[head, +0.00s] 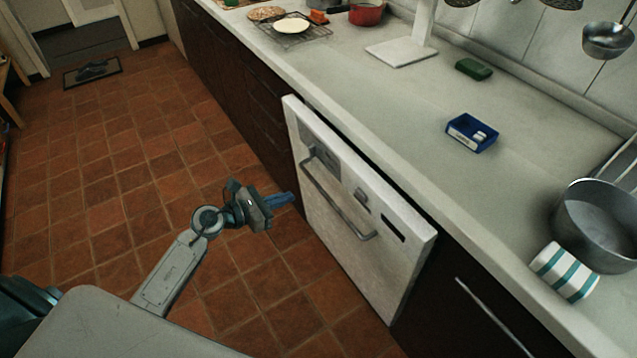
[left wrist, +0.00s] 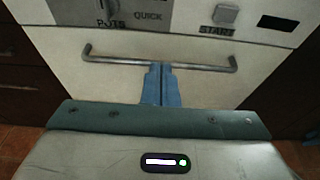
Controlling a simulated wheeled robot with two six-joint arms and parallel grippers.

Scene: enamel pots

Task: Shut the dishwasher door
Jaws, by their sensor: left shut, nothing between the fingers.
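The white dishwasher door (head: 340,215) stands almost upright under the counter. Its top edge leans out a little, with a narrow dark gap behind it. It has a metal bar handle (head: 338,200) and a grey control panel, also seen in the left wrist view, where the handle (left wrist: 200,65) runs across. My left gripper (head: 290,197) is shut and empty, its blue fingers pointing at the door front. In the left wrist view the fingertips (left wrist: 160,66) overlap the handle's middle; I cannot tell whether they touch.
The counter (head: 400,120) above holds a blue box (head: 472,133), a green sponge (head: 473,69), a striped cloth (head: 565,271) and a grey pot (head: 600,225). Dark cabinets (head: 235,85) flank the door. The tiled floor (head: 130,180) in front is clear.

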